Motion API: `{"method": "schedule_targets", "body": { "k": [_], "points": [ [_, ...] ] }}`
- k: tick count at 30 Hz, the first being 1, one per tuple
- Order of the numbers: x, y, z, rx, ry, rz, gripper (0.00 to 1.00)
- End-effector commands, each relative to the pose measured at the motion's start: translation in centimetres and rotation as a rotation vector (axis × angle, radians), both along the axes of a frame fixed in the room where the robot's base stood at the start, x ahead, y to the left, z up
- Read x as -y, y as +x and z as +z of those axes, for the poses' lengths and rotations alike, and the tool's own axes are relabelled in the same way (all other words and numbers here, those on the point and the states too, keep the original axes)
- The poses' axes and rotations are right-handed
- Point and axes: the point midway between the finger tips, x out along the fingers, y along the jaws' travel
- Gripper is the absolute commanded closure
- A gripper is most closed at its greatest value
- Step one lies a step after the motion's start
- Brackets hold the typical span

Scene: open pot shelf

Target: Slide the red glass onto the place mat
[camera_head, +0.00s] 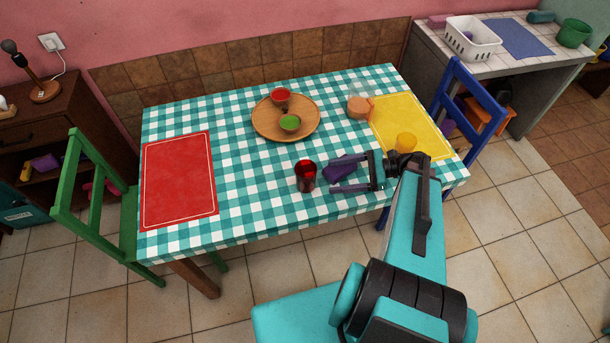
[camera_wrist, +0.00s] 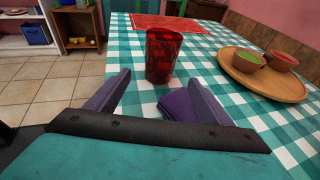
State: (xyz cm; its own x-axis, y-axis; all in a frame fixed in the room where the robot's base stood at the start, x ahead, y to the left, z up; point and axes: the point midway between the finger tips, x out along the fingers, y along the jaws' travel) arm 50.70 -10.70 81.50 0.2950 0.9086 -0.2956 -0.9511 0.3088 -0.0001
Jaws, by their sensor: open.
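The red glass (camera_head: 306,175) stands upright on the checked tablecloth near the table's front edge. In the wrist view the red glass (camera_wrist: 163,55) is straight ahead, just beyond my fingertips. My gripper (camera_head: 338,173) is open and low over the table, to the right of the glass, with its fingers pointing at it. The fingers (camera_wrist: 157,88) look apart and hold nothing. A red place mat (camera_head: 178,180) lies flat at the table's left end, and a yellow place mat (camera_head: 411,124) lies at the right end. The red mat (camera_wrist: 155,22) also shows behind the glass in the wrist view.
A round wooden tray (camera_head: 264,128) holds a red-filled bowl and a green-filled bowl. A purple cloth (camera_wrist: 178,105) lies by my fingers. The cloth between glass and red mat is clear.

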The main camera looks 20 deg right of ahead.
Motion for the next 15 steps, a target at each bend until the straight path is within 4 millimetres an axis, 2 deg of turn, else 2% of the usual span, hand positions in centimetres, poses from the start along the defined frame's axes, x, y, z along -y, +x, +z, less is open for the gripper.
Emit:
{"method": "schedule_targets", "body": {
  "k": [8,15],
  "points": [
    [-1.1,0.3,-0.5,0.000,0.001,0.001,0.26],
    [-3.1,0.9,-1.2,-0.001,0.000,0.002,0.26]
  ]
}}
